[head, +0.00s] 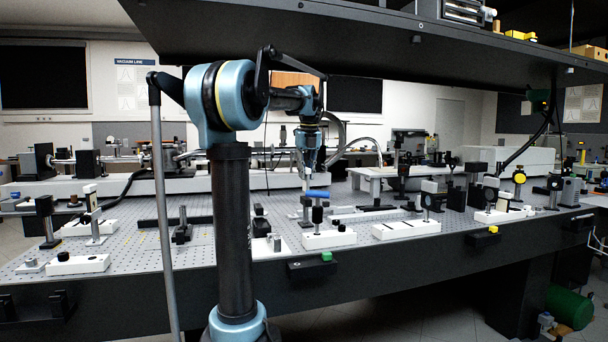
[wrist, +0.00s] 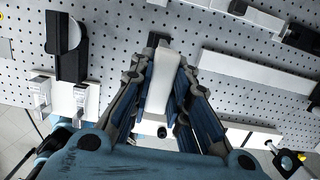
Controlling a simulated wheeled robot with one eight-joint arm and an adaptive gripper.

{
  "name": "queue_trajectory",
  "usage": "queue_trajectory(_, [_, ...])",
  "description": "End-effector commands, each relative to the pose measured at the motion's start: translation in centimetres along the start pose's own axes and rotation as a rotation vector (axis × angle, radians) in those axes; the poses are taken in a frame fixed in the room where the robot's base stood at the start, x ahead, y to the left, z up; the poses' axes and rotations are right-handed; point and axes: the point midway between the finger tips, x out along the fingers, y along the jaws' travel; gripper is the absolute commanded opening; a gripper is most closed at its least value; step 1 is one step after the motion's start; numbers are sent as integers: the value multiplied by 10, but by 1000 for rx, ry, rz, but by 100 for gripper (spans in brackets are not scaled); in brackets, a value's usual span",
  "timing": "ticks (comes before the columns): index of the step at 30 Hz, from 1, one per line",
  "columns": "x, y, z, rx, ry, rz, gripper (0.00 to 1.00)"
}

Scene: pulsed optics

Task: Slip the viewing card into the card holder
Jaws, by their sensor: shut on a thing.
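My gripper (head: 307,170) is over the optical table, pointing down. In the wrist view my gripper (wrist: 161,70) is shut on a narrow white piece, which I take for the viewing card (wrist: 163,77). It is clasped between the blue-padded fingers and seen nearly edge-on. In the head view the card is small and hard to separate from the fingers. A long white block with dark slots (head: 405,230), to the right of my gripper, looks like the card holder; I cannot be sure. It stands apart from my gripper.
A white base (head: 329,240) with a black post and knob stands near the table's front edge, close below my gripper. Posts with optics (head: 430,198) crowd the right. A dark shelf (head: 420,45) hangs overhead.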

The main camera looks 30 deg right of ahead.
Motion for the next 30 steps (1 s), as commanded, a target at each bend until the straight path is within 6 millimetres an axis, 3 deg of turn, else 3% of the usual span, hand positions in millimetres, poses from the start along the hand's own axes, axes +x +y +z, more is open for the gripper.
queue_trajectory(30, [17, 0, -2, 0, 0, 0, 0])
